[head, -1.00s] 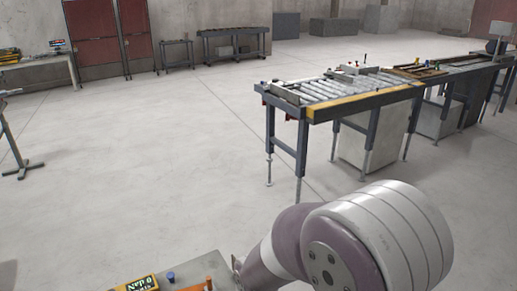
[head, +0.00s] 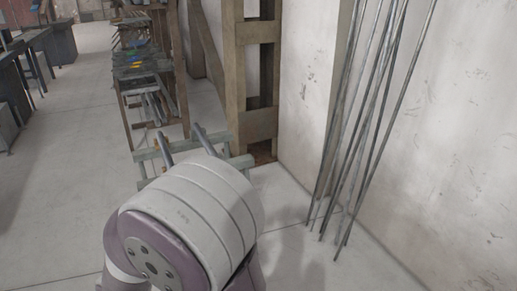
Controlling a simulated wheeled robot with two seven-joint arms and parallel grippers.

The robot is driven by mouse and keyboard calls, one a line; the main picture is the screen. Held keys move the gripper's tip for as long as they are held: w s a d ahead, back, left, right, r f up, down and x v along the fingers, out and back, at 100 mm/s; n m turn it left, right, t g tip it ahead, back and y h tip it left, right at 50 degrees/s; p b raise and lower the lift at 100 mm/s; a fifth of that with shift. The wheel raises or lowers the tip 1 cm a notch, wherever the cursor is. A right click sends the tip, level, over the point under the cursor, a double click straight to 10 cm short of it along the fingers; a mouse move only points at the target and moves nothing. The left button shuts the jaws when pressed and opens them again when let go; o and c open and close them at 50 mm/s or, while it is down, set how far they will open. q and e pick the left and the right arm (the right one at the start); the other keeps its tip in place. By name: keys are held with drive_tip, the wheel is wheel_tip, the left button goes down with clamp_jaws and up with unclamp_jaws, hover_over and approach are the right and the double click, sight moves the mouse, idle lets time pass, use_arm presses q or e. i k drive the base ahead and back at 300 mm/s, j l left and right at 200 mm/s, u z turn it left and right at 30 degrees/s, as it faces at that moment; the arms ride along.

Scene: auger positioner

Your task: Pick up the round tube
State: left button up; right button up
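Several long thin grey metal rods or tubes (head: 372,110) lean nearly upright against the pale wall at the right of the head view. Their lower ends rest on the floor and their tops run out of the picture. I cannot tell which of them is the round tube. Neither of my grippers is in view. A white and purple link of my own arm fills the lower middle, to the left of the rods and apart from them in the picture.
A greenish metal stand (head: 150,153) with two grey bars shows partly behind my arm. A wooden rack (head: 177,75) holding metal stock and a brown post frame (head: 255,75) stand behind it. Blue-grey benches (head: 38,50) line the far left. Floor on the left (head: 70,190) is clear.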

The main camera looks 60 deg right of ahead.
sight(167, 158)
drive_tip(key=j+z, duration=0.1)
drive_tip(key=z, duration=1.3)
drive_tip(key=i+z, duration=0.2)
drive_tip(key=i, duration=0.35)
drive_tip(key=i+j+z, duration=0.15)
drive_tip(key=i, duration=0.4)
drive_tip(key=i+j+z, duration=0.2)
drive_tip(key=i, duration=0.35)
drive_tip(key=i+j+z, duration=0.2)
drive_tip(key=i, duration=0.3)
drive_tip(key=i+j+z, duration=0.15)
drive_tip(key=i, duration=0.35)
drive_tip(key=i+j+z, duration=0.2)
drive_tip(key=i+j, duration=0.25)
drive_tip(key=i, duration=0.05)
